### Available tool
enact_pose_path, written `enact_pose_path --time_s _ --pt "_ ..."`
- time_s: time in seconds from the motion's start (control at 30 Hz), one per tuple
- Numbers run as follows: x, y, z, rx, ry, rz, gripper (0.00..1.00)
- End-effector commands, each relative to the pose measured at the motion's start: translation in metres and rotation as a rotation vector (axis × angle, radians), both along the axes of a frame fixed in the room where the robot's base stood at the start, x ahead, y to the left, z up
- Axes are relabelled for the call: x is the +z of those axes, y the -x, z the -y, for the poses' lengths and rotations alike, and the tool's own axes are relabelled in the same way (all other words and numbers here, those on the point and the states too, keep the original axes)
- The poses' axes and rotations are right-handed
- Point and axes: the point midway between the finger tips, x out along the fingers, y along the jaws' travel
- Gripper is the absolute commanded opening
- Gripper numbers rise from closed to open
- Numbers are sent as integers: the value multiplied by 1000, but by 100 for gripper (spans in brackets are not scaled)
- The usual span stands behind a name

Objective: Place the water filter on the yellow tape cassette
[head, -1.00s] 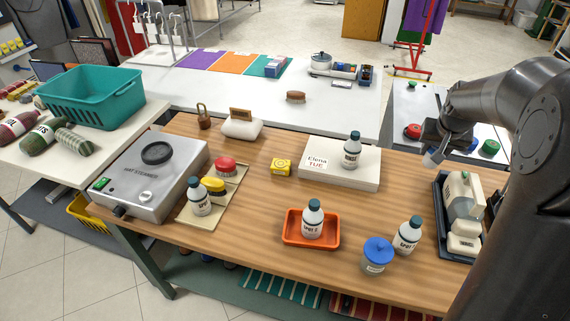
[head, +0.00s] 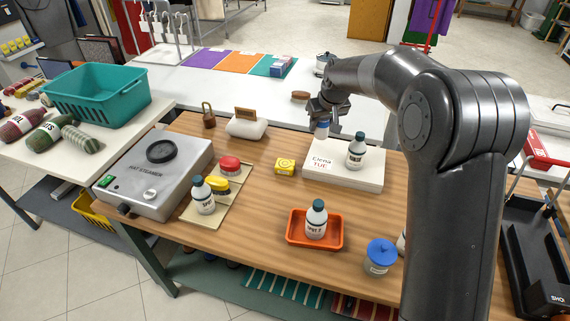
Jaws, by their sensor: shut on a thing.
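My gripper (head: 324,117) points down above the back edge of the white box on the wooden table. It is shut on a small white and blue piece, which looks like the water filter (head: 322,131); the fingers hide its upper part. The yellow tape cassette (head: 285,166) lies on the wooden table just left of the white box. Nothing rests on top of it. The held piece is behind it and to its right, apart from it and higher.
The white box (head: 345,178) carries a label and a bottle (head: 356,151). An orange tray (head: 291,234) with a bottle and a blue-lidded jar (head: 380,257) stand in front. Table around the cassette is clear.

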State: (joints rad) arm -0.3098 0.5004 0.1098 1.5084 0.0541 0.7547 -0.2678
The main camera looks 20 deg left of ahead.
Motion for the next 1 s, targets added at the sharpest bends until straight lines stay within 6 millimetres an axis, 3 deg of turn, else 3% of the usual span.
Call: enact_pose_path --time_s 0.1,0.27,0.37,0.7,0.83,1.0 --pt "-19 0 1 -3 1 -2 13" --pt "-35 -1 -3 -2 0 1 13" --pt "-45 0 -17 1 0 0 13" --pt "-90 -2 -91 1 1 1 13" --pt "-100 -3 -109 -2 0 2 13" --pt "-107 -3 -115 -4 0 1 13"
